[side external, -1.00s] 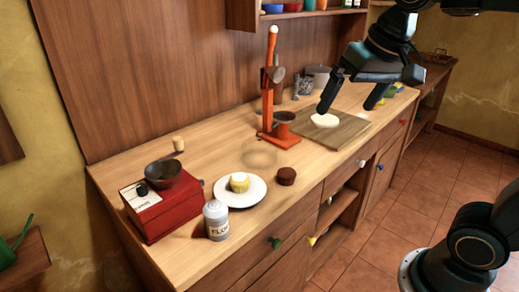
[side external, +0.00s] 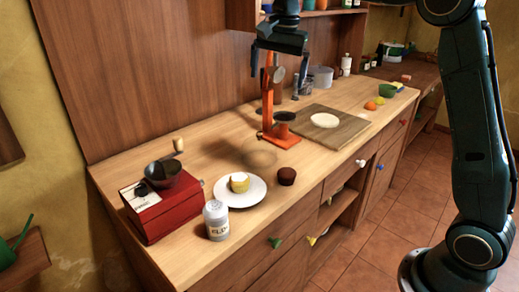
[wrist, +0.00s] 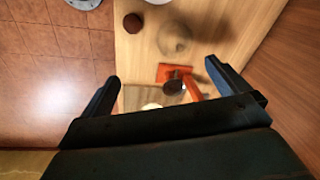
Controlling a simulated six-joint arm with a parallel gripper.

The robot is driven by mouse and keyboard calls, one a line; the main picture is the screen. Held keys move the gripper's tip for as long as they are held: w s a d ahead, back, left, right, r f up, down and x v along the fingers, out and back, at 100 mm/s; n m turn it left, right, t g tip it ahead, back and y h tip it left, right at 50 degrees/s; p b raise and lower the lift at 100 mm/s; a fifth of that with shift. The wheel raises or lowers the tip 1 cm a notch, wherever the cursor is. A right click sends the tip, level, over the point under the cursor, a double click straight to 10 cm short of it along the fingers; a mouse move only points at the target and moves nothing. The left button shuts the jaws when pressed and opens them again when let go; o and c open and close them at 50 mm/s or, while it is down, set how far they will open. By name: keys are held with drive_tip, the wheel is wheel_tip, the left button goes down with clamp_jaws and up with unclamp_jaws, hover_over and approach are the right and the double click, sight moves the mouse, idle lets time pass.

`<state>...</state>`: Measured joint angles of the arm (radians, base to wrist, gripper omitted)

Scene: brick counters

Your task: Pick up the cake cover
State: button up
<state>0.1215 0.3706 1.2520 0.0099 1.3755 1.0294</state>
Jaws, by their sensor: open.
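The cake cover (side external: 260,155) looks like a clear, faint dome standing on the wooden counter, behind the white plate and left of the orange stand. It also shows in the wrist view (wrist: 173,40) as a round see-through shape, beyond my fingertips. My gripper (side external: 279,70) is open and empty, high above the counter near the top of the orange stand. In the wrist view its two fingers (wrist: 162,73) are wide apart with nothing between them.
The tall orange stand (side external: 268,105) rises close to my gripper. A cutting board (side external: 345,133) lies to the right.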

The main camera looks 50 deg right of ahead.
sight(259, 133)
drive_tip(key=w+d+f+m+g, duration=0.1)
drive_tip(key=w+d+f+m, duration=0.3)
drive_tip(key=w+f, duration=0.5)
drive_tip(key=shift+w+m+g, duration=0.3)
drive_tip(key=shift+m, duration=0.4)
drive_tip(key=shift+d+f, duration=0.1)
drive_tip(key=shift+f, duration=0.05)
drive_tip(key=shift+f, duration=4.3)
drive_tip(key=shift+w+a+f, duration=0.1)
drive_tip(key=shift+a+f, duration=0.05)
drive_tip(key=shift+f, duration=1.15)
drive_tip(key=shift+a+f, duration=0.1)
drive_tip(key=shift+f, duration=1.2)
